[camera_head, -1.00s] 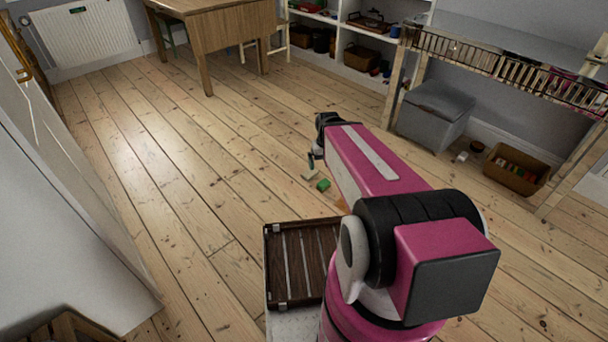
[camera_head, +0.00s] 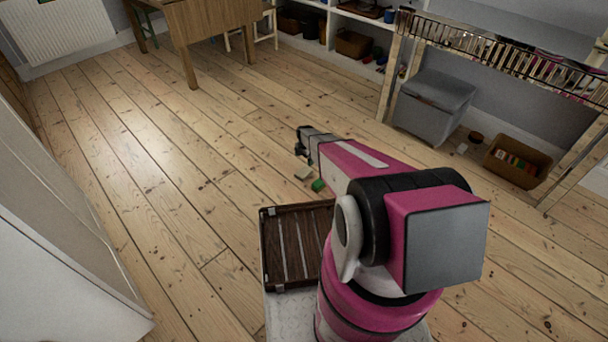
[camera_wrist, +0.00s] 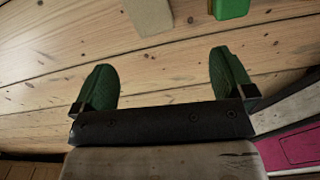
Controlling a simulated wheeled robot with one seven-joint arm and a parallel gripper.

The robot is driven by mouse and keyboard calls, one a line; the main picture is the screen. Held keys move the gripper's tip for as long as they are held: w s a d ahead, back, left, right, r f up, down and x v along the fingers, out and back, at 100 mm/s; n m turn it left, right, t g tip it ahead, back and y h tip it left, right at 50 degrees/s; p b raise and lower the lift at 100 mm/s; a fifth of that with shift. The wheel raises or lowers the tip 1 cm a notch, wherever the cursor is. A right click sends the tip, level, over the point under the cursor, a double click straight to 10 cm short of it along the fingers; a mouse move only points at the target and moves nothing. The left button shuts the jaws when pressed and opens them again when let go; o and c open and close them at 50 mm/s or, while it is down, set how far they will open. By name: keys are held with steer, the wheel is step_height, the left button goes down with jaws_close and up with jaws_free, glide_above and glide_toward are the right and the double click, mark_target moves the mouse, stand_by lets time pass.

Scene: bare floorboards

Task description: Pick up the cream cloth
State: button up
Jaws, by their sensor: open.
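A small cream piece, likely the cream cloth (camera_head: 303,174), lies on the floorboards just below my gripper in the head view. In the wrist view the cream cloth (camera_wrist: 150,14) is cut by the top edge, beyond the fingertips and between their lines. My gripper (camera_wrist: 163,72) is open, with two green fingers apart and nothing between them. In the head view my gripper (camera_head: 301,152) is small and dark at the end of the pink arm. I cannot tell its exact height above the floor.
A green block (camera_head: 318,185) lies right beside the cream cloth; it also shows in the wrist view (camera_wrist: 231,8). A dark slatted tray (camera_head: 268,250) is on my base. A grey bin (camera_head: 432,105) and a brown basket (camera_head: 516,162) stand at right. Floor at left is clear.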

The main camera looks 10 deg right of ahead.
steer(key=n, duration=0.2)
glide_toward(304, 171)
steer(key=shift+s+a, duration=0.1)
steer(key=shift+s, duration=0.25)
step_height(304, 171, down, 6)
steer(key=shift+r, duration=0.25)
steer(key=f, duration=0.5)
steer(key=shift+w, duration=0.3)
steer(key=c, duration=1)
